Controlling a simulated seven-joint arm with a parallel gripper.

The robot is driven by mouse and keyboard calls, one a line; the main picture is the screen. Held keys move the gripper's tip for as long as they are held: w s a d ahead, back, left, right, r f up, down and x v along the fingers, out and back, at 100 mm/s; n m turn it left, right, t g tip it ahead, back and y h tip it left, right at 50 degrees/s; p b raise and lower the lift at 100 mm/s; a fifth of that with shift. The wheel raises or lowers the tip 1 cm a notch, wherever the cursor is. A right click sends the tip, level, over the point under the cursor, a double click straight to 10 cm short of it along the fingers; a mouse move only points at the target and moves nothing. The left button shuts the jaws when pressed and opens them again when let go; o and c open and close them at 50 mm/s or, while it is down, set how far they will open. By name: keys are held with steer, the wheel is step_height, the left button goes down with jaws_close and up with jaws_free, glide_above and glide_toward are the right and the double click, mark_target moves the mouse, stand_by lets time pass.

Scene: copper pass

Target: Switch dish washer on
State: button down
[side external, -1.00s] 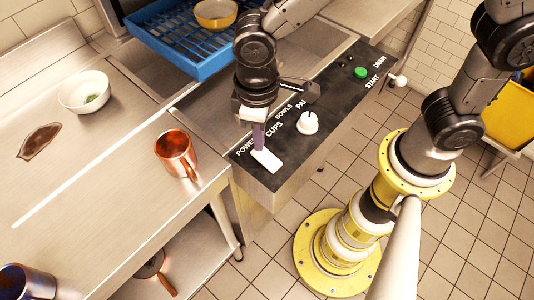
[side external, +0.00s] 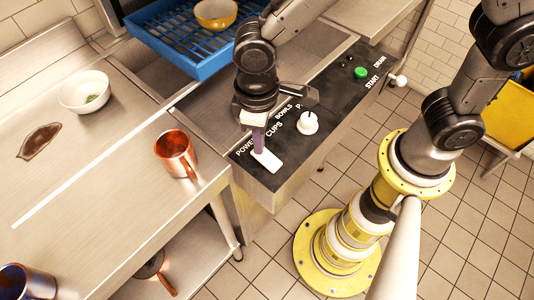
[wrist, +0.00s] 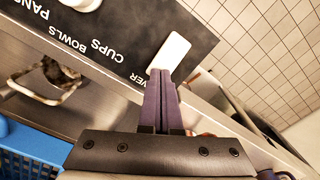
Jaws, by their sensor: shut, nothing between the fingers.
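The dishwasher's black control panel (side external: 335,108) carries printed labels, a white rocker switch (side external: 267,161) by the POWER label, a white knob (side external: 308,123) and a green START button (side external: 361,72). My gripper (side external: 258,150) points down at the power switch, its purple fingers shut and empty. In the wrist view the fingertips (wrist: 160,74) meet the near end of the white switch (wrist: 168,53). They look to be touching it, but contact is hard to be sure of. The fingers partly cover the POWER label. Whether the switch is on cannot be told.
A copper mug (side external: 176,153) stands on the steel counter (side external: 100,190) left of the panel. A white bowl (side external: 84,91) and a brown stain (side external: 40,142) are farther left. A blue rack (side external: 190,45) with a yellow bowl (side external: 216,14) sits behind my gripper.

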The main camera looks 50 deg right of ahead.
steer(key=shift+f, duration=0.5)
steer(key=shift+r, duration=3.55)
steer(key=w+d+r+m+t+y, duration=0.1)
steer(key=d+r+m+t, duration=0.25)
steer(key=d+r, duration=0.8)
steer(key=s+d+f+m+t+h, duration=0.1)
steer(key=s+d+f+m+t, duration=0.1)
steer(key=s+d, duration=0.9)
steer(key=shift+f, duration=0.2)
